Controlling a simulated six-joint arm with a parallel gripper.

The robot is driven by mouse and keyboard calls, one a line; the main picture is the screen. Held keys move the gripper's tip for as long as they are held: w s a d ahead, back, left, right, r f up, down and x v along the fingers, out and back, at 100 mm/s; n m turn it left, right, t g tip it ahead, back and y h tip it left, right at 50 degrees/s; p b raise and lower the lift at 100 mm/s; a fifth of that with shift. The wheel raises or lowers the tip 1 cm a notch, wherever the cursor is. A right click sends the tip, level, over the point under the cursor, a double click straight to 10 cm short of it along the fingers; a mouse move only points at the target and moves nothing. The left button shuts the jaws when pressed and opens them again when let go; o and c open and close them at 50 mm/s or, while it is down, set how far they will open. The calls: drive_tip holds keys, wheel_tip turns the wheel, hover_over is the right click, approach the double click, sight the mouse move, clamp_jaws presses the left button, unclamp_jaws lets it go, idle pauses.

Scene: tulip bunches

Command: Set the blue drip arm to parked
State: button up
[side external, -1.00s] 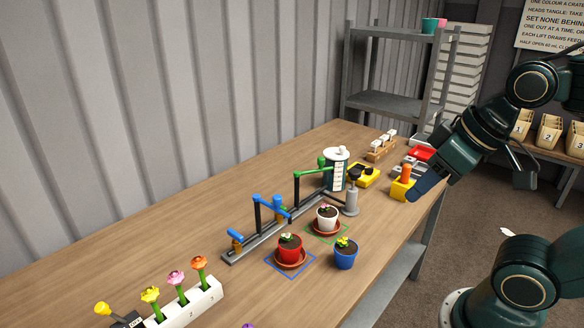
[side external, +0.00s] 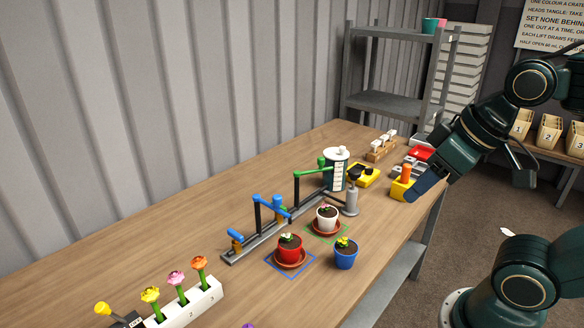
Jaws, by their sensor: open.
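The blue drip arm (side external: 271,203) sits on a black post on a grey rail (side external: 268,237). It reaches right from the post top, toward the red pot (side external: 290,248) on a saucer in the blue square outline. A blue-handled part (side external: 236,235) with a brass-coloured body stands at the rail's left end. A green drip arm (side external: 311,173) stands on a second post farther back. My gripper (side external: 428,185) is at the table's right edge, near the yellow block with an orange top, well away from the blue drip arm. It is open; its fingertips are hard to make out.
A white pot (side external: 327,219) stands in the green outline, and a blue pot (side external: 345,255) stands near the front edge. A grey pump-like stand (side external: 351,196) and a teal tank (side external: 338,172) are behind. A white flower rack (side external: 190,305) is front left. The left tabletop is clear.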

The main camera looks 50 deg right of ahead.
drive_tip(key=w+r+n+g, duration=0.4)
drive_tip(key=w+n, duration=0.5)
drive_tip(key=w, duration=0.6)
drive_tip(key=n+g, duration=0.2)
drive_tip(key=n, duration=0.7)
hover_over(277, 197)
wheel_tip(277, 197, down, 5)
drive_tip(key=shift+f, duration=0.1)
drive_tip(key=shift+f, duration=0.1)
wheel_tip(277, 197, down, 14)
drive_tip(key=shift+r, duration=0.2)
clamp_jaws()
